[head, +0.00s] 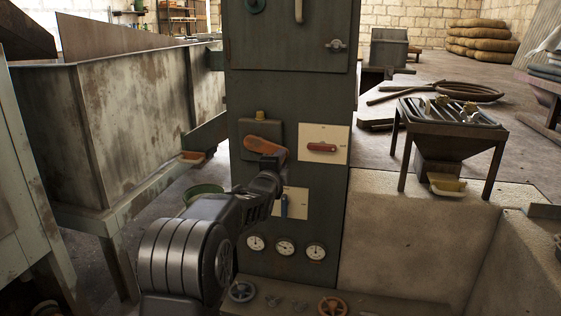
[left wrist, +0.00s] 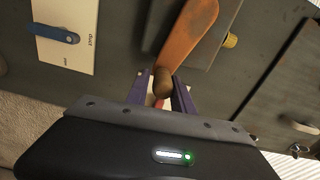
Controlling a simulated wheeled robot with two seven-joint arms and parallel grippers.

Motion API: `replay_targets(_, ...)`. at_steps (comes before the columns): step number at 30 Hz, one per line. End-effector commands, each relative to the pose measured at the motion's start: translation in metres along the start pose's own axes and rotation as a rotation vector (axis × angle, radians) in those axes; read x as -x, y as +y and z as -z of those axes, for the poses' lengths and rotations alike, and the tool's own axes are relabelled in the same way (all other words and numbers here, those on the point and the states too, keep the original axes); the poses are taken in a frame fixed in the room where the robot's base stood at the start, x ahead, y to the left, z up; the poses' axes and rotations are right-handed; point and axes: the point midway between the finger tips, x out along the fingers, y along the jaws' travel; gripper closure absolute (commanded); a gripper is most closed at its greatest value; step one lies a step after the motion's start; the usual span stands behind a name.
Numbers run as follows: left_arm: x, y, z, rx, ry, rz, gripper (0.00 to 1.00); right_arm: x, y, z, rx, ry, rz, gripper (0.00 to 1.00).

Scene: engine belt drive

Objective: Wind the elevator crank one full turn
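The crank (head: 263,145) is an orange-brown arm on a grey plate on the front of a tall dark green cabinet. Its arm points right and slightly down. In the left wrist view the crank arm (left wrist: 186,38) ends in a dark brown knob (left wrist: 165,84). My left gripper (head: 274,163) is at this knob end. In the left wrist view the fingers of my left gripper (left wrist: 161,90) stand on both sides of the knob. I cannot tell whether they press on it. My right gripper is not in view.
Gauges (head: 285,247) and handwheels (head: 332,306) sit lower. A metal trough (head: 130,130) stands left and a hopper table (head: 452,135) right.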

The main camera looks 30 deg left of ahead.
Motion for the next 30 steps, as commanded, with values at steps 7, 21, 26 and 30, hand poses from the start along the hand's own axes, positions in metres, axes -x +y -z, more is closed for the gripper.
replay_targets(7,0.0,-0.001,0.0,0.0,0.0,0.003,0.55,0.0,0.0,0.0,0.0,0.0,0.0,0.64)
replay_targets(21,0.019,-0.004,0.0,0.002,0.001,0.005,0.55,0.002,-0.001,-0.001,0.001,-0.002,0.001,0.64)
replay_targets(26,0.044,-0.004,0.001,0.003,0.002,0.004,0.55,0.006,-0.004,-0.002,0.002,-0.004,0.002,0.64)
replay_targets(30,0.065,-0.004,0.0,0.004,0.001,0.004,0.55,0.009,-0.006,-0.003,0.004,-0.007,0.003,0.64)
